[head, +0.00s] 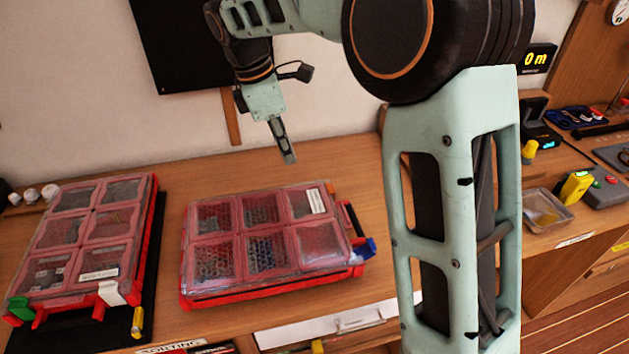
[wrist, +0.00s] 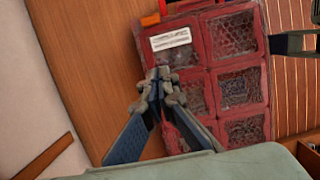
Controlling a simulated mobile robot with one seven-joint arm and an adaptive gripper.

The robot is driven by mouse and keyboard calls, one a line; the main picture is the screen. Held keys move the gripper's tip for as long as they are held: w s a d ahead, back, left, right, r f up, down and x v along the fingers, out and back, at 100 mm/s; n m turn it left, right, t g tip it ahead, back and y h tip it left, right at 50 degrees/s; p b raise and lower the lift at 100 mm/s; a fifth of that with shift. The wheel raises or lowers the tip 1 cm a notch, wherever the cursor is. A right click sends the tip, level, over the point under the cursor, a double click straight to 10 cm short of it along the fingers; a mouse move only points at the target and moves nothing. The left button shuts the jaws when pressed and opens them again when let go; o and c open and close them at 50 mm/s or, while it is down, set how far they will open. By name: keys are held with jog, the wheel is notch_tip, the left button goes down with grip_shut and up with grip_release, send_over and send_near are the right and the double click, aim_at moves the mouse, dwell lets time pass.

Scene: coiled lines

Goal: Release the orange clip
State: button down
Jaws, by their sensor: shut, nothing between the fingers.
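A red case with a clear compartmented lid (head: 262,240) lies flat on the wooden bench. A small orange piece at its far right corner (head: 330,187) looks like the orange clip; it also shows at the top of the wrist view (wrist: 150,19). Whether it is fastened is too small to tell. My gripper (head: 289,157) is shut and empty, pointing down above the back edge of this case. In the wrist view my fingertips (wrist: 160,88) meet over the lid, near the white label (wrist: 170,38), apart from the orange piece.
A blue clip (head: 364,249) sticks out at the case's right side, near a dark handle. A second red case (head: 85,240) with green, white and yellow clips lies at left. A small tray (head: 548,212) stands at right.

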aim_at(304, 194)
jog(key=shift+f, duration=0.1)
jog(key=x, duration=1)
jog(key=shift+f+b, duration=0.15)
jog(key=shift+b, duration=0.25)
jog(key=d, duration=0.2)
jog(key=shift+w+d+r, duration=0.25)
jog(key=shift+d, duration=0.15)
jog(key=shift+w+d, duration=0.1)
jog(key=shift+d, duration=0.45)
jog(key=shift+r+p, duration=0.1)
jog(key=shift+p, duration=0.25)
